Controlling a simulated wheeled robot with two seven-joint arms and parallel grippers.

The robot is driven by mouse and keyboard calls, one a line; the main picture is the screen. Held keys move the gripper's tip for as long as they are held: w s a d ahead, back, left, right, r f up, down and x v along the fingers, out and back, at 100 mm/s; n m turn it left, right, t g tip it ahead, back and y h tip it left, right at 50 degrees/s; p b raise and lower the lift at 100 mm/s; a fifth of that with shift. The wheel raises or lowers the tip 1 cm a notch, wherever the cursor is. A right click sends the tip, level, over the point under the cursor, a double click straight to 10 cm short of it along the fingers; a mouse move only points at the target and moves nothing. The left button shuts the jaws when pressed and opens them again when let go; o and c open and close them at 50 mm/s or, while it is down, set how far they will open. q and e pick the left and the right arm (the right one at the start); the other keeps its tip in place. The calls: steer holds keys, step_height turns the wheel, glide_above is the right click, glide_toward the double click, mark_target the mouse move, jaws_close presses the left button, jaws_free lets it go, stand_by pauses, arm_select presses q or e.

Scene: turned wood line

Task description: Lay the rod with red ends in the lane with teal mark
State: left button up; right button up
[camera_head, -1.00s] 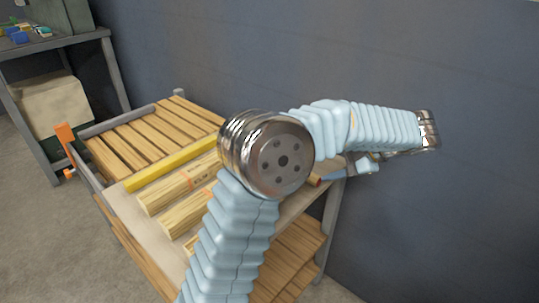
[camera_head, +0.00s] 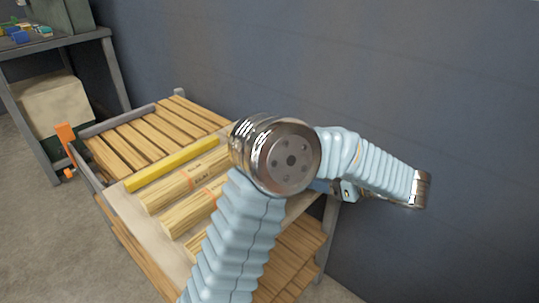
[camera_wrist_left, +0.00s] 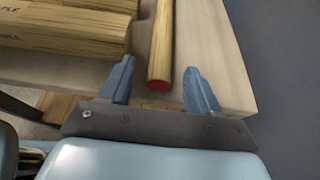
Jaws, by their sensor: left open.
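The rod with red ends (camera_wrist_left: 160,55) shows in the left wrist view, lying on a pale board near its edge. Its near red end (camera_wrist_left: 158,86) faces my gripper; its far end is out of frame. My left gripper (camera_wrist_left: 160,84) is open, with one blue finger on each side of the rod's near end. I cannot tell if either finger touches it. In the head view my own arm hides the rod and most of the gripper. No teal mark or lane with one can be made out in either view.
Thick labelled wood blocks (camera_head: 188,185) lie on the cart top beside a yellow bar (camera_head: 172,164). Wooden slats (camera_head: 145,137) are behind it. An orange clamp-like piece (camera_head: 66,135) stands at the left edge. A grey shelf (camera_head: 55,45) and a wall are beyond.

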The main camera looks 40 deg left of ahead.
arm_select(q)
steer(key=x, duration=0.5)
steer(key=shift+a+r, duration=0.15)
steer(key=shift+r, duration=0.15)
jaws_close()
